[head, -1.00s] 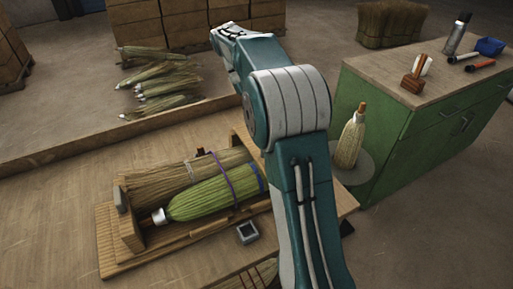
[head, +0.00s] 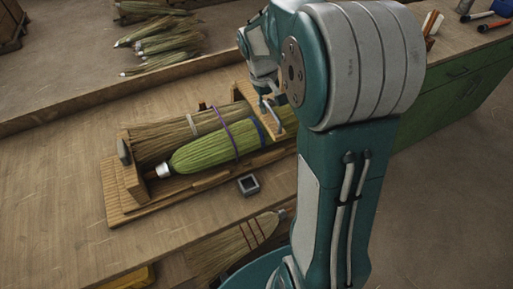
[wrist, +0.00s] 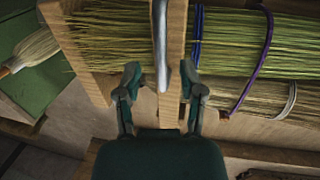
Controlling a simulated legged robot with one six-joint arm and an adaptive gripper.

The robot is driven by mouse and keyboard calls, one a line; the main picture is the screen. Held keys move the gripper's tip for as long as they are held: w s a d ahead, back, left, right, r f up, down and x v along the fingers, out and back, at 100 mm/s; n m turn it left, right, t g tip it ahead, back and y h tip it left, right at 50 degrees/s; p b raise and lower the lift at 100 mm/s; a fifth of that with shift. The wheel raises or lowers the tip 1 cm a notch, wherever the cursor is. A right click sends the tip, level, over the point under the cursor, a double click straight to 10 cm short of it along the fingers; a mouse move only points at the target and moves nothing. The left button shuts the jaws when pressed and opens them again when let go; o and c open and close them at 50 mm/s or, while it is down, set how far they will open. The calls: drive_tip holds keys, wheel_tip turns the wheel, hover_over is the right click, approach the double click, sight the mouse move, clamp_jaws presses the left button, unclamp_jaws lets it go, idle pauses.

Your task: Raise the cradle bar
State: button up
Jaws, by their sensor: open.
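The wooden cradle (head: 112,200) lies on the bench with a green broom head (head: 205,150) and a tan bundle (head: 165,160) side by side in it. A wooden bar (wrist: 176,60) with a grey metal strip (wrist: 160,45) along it crosses the bundles in the wrist view. My gripper (wrist: 161,88) is open, with one finger on each side of the bar's near part; whether they touch it is unclear. In the head view, my gripper (head: 265,90) is at the cradle's right end, partly hidden by my arm.
A small grey square block (head: 248,185) sits on the bench in front of the cradle. Loose broom bundles (head: 165,40) lie on the floor behind the bench. A green cabinet (head: 440,125) stands at right. The bench's left part is clear.

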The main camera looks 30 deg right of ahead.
drive_tip(key=shift+s+f, duration=0.25)
drive_tip(key=shift+f, duration=0.25)
drive_tip(key=v, duration=1.1)
drive_tip(key=y, duration=0.2)
approach(201, 102)
drive_tip(key=f, duration=0.7)
drive_tip(key=shift+s+d, duration=0.1)
drive_tip(key=shift+d, duration=0.15)
drive_tip(key=s+r+t, duration=0.3)
drive_tip(key=s+r, duration=1.5)
drive_tip(key=r, duration=0.3)
drive_tip(key=s+f+t, duration=0.1)
drive_tip(key=s+t, duration=0.2)
drive_tip(key=s, duration=2.2)
